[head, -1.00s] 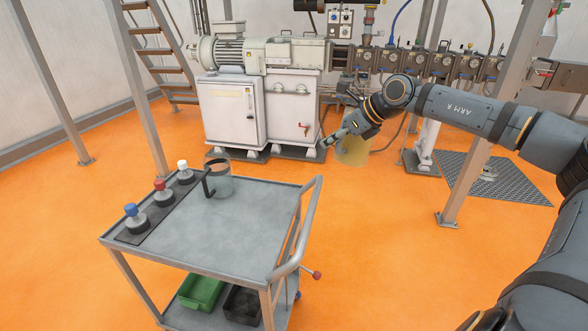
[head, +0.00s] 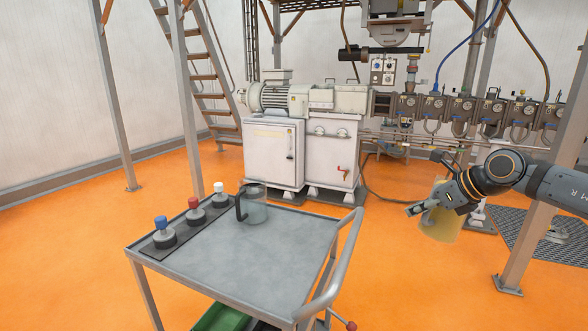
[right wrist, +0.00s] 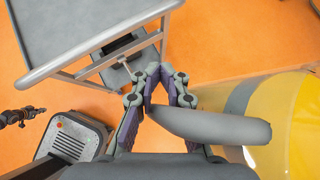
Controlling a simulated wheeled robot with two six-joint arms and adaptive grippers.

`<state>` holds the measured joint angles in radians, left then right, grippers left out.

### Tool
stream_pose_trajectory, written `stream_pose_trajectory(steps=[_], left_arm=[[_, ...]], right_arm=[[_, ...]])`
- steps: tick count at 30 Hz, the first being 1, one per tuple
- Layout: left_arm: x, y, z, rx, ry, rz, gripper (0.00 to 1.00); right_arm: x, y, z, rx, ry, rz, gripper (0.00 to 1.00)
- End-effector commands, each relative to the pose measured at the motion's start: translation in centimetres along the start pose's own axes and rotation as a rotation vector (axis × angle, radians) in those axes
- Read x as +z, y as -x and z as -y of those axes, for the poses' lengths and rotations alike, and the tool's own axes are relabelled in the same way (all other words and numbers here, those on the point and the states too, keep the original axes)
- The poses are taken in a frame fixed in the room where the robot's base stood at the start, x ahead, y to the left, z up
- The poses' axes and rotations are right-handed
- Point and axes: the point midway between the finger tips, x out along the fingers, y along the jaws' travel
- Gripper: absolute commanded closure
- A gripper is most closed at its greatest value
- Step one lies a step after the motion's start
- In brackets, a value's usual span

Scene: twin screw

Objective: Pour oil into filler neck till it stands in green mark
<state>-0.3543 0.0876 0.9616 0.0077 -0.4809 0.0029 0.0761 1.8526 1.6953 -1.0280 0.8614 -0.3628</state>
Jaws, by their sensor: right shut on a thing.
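My right gripper (head: 424,207) is shut on the grey handle (right wrist: 215,126) of a see-through jug of yellow oil (head: 443,222). It holds the jug above the floor, right of the cart, roughly upright. The yellow jug wall also shows at the right of the right wrist view (right wrist: 290,125). The pale machine (head: 338,98) with its motor (head: 268,97) stands beyond the cart. I cannot make out the filler neck or a green mark on it at this size. My left gripper is in no view.
A grey cart (head: 265,262) stands in front, with a clear black-handled jug (head: 256,209) and blue, red and white-topped items (head: 194,210) on it. Its push rail (head: 340,268) faces the held jug. A steel post (head: 527,250) stands right. Orange floor is free between cart and post.

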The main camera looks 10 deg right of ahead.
Motion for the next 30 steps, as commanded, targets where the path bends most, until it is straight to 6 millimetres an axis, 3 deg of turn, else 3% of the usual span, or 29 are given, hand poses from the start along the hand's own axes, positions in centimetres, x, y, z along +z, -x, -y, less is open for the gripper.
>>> stream_pose_trajectory(steps=[5,12,18,24,30], left_arm=[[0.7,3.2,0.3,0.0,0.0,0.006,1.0],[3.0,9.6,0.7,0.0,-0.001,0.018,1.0],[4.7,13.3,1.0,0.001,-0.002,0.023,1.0],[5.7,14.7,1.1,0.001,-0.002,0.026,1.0],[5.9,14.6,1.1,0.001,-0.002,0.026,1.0]], right_arm=[[2.9,2.8,0.1,-0.004,0.003,0.004,1.0],[8.3,8.3,0.1,-0.003,0.003,0.003,1.0],[11.4,11.4,0.1,-0.003,0.002,0.003,1.0],[12.6,12.6,0.1,-0.003,0.002,0.003,1.0],[12.5,12.5,0.1,-0.003,0.002,0.003,1.0]])
